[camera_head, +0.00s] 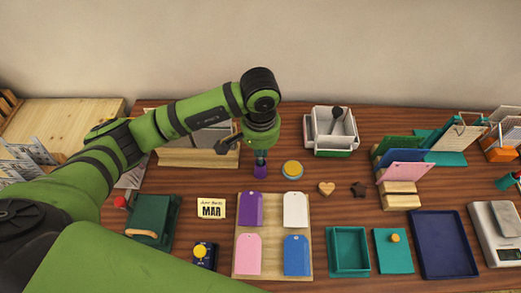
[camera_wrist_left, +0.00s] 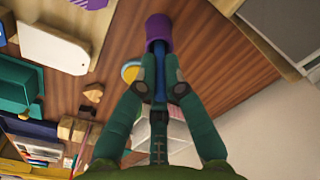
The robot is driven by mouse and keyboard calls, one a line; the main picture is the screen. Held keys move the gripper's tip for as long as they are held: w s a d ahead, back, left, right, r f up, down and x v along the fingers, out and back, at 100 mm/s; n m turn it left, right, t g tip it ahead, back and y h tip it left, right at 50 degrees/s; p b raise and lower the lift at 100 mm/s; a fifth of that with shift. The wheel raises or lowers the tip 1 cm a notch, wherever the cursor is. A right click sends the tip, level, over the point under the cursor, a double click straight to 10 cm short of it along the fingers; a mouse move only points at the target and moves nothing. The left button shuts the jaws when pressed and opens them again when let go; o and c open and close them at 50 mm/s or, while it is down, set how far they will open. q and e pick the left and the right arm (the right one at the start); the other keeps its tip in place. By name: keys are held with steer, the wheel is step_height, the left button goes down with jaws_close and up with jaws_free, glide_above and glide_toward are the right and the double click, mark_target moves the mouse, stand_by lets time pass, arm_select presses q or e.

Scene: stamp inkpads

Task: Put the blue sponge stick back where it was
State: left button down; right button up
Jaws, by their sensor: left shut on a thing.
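The blue sponge stick (camera_wrist_left: 160,77) is between the fingers of my left gripper (camera_wrist_left: 158,90) in the left wrist view. Its far end meets a purple cylinder (camera_wrist_left: 158,32); I cannot tell whether this is a holder around it or part of the stick. In the head view my left gripper (camera_head: 261,152) points down, shut, with the purple cylinder (camera_head: 260,171) just below its fingertips. The stick is mostly hidden by the gripper there. My right gripper is not in view.
A round blue pot with a yellow top (camera_head: 292,170) stands close to the right of the cylinder. A wooden board (camera_head: 273,225) with purple, white, pink and blue tags lies in front. A white caddy (camera_head: 333,130) stands behind right.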

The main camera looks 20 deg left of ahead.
arm_select(q)
steer(key=c, duration=1.3)
jaws_free()
steer(key=shift+c, duration=0.2)
step_height(320, 180, up, 11)
steer(key=shift+s+r+b, duration=0.15)
steer(key=shift+b, duration=0.95)
steer(key=shift+r, duration=0.45)
